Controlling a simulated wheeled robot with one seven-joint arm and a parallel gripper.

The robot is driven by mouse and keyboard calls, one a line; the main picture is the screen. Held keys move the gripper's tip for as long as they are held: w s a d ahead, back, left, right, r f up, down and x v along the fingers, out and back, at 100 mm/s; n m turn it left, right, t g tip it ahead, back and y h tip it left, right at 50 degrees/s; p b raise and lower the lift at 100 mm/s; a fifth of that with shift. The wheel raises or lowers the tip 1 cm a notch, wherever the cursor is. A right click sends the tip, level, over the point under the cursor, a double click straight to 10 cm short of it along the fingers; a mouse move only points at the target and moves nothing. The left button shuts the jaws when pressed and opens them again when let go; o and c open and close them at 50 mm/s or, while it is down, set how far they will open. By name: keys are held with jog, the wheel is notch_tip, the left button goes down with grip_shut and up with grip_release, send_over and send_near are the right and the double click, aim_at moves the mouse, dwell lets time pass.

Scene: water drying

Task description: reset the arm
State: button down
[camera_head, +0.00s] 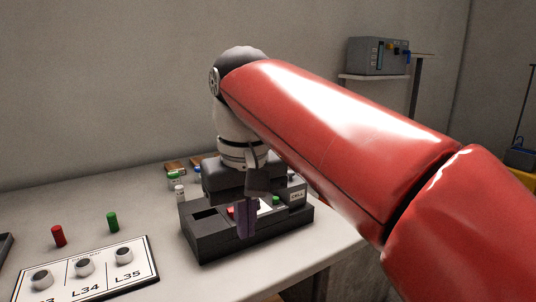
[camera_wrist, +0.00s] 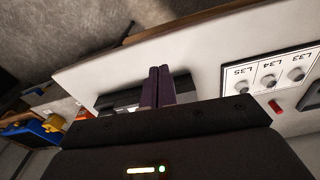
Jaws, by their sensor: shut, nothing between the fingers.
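My gripper (camera_head: 246,222) hangs at the end of my red arm, pointing down over a dark grey device (camera_head: 205,245) on the table. Its purple fingers are together with nothing between them. In the wrist view the gripper (camera_wrist: 157,72) also shows its two fingers side by side, with part of the dark device (camera_wrist: 112,101) behind them. The device has a red button, a green button (camera_head: 276,201) and a small label. The fingers cover part of its top, and I cannot tell whether they touch it.
A white panel (camera_head: 105,262) marked L34 and L35 with several round knobs lies at front left. A red cylinder (camera_head: 58,236) and a green cylinder (camera_head: 113,222) stand behind it. Small bottles (camera_head: 175,181) stand near the device. A grey instrument (camera_head: 377,57) sits on a back shelf.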

jog(key=s+d+f+m+t, duration=0.2)
jog(key=s+d+f, duration=0.2)
jog(key=d+f, duration=0.5)
jog(key=s+d+f+m+t, duration=0.2)
jog(key=s+d+f, duration=0.3)
jog(key=d+f, duration=0.4)
jog(key=shift+d+f+m+t, duration=0.35)
jog(key=shift+f+m+t, duration=0.1)
jog(key=shift+m, duration=0.25)
